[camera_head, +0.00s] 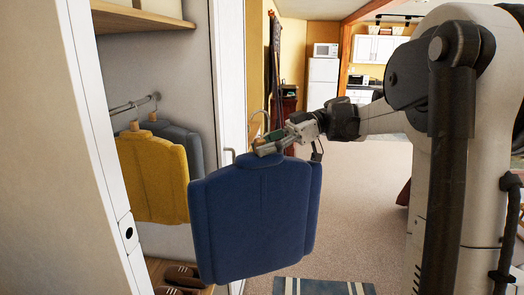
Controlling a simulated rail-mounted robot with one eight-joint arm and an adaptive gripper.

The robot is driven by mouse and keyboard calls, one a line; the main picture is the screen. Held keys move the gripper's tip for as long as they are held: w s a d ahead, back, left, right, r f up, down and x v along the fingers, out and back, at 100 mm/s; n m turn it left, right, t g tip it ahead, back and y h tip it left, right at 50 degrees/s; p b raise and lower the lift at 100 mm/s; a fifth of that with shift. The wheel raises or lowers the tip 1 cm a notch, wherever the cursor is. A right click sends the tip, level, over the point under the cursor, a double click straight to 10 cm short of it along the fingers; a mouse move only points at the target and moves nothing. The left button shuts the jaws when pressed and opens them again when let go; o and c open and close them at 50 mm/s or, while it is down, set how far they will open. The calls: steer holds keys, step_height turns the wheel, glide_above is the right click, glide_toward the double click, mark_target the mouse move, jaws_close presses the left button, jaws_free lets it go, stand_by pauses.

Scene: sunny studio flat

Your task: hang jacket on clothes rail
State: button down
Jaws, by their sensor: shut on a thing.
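A blue jacket (254,222) hangs upright from my gripper (268,147), in front of the wardrobe's right edge. My gripper is shut at the jacket's collar, and a thin hook shape rises just above it. The fingertips partly cover the top of the hanger. The clothes rail (130,105) is inside the open wardrobe at the left, behind the jacket and apart from it. A yellow jacket (153,178) and a grey jacket (190,145) hang from the rail. The rail's left part is hidden by the wardrobe's front edge.
The wardrobe's white front frame (100,150) stands at the near left, and its white right side panel (231,75) is behind the blue jacket. A shelf (140,17) is above the rail. Brown shoes (182,276) sit below. Open carpet (365,205) lies right of the jacket.

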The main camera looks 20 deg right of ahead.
steer(key=shift+w+d, duration=2.6)
steer(key=shift+w, duration=1.55)
steer(key=w+a+m+t, duration=0.2)
steer(key=w+a, duration=0.3)
steer(key=a, duration=0.3)
steer(key=w+a+m+t+h+b, duration=0.1)
steer(key=w+a+m+t, duration=0.1)
steer(key=w+a, duration=0.3)
steer(key=w+a+m+t+h, duration=0.1)
steer(key=w+a, duration=0.4)
steer(key=a, duration=0.7)
steer(key=shift+w+a+m+t+b, duration=0.2)
steer(key=shift+a+m+t+b, duration=0.2)
steer(key=shift+t, duration=0.5)
steer(key=shift+d, duration=0.1)
